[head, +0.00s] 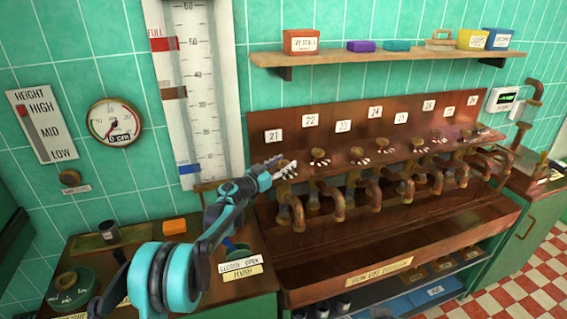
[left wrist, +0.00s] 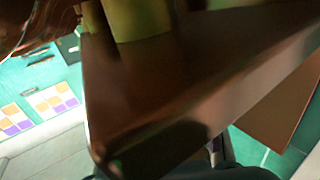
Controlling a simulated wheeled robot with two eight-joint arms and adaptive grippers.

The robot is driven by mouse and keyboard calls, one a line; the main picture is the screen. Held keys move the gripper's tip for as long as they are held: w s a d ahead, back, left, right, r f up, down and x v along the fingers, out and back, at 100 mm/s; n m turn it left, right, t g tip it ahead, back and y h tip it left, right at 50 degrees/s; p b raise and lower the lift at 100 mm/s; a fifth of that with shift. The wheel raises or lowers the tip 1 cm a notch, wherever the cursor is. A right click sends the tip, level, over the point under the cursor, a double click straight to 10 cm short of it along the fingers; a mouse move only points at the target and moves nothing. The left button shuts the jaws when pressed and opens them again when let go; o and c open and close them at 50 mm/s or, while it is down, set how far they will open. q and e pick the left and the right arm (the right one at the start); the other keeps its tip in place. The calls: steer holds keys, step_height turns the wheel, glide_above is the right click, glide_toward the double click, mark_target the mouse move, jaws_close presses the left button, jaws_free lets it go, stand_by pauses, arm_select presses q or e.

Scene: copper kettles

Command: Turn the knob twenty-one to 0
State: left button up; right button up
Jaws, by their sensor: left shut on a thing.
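The label plate 21 (head: 273,135) is at the left end of the brown copper panel. Knob twenty-one below it is mostly hidden behind my left gripper (head: 279,168), and white scale marks show beside the fingers. My left gripper is shut on the knob; I cannot read the knob's setting. In the left wrist view a brown edge (left wrist: 190,100) fills the middle, and the fingertips and knob cannot be made out. My right gripper is not in view.
More knobs, such as the one under 22 (head: 318,154), run rightward along the panel. Bent copper spouts (head: 298,212) hang below, over a brown trough (head: 400,245). A shelf (head: 375,57) with boxes is above. A tall gauge (head: 200,90) stands left.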

arm_select(q)
steer(key=shift+m+g+h+p, duration=0.65)
steer(key=shift+m+g+h, duration=1.25)
steer(key=shift+g, duration=0.7)
steer(key=o, duration=1.2)
steer(key=shift+c, duration=0.2)
steer(key=v, duration=1.2)
steer(key=shift+f, duration=0.2)
steer(key=shift+r, duration=0.1)
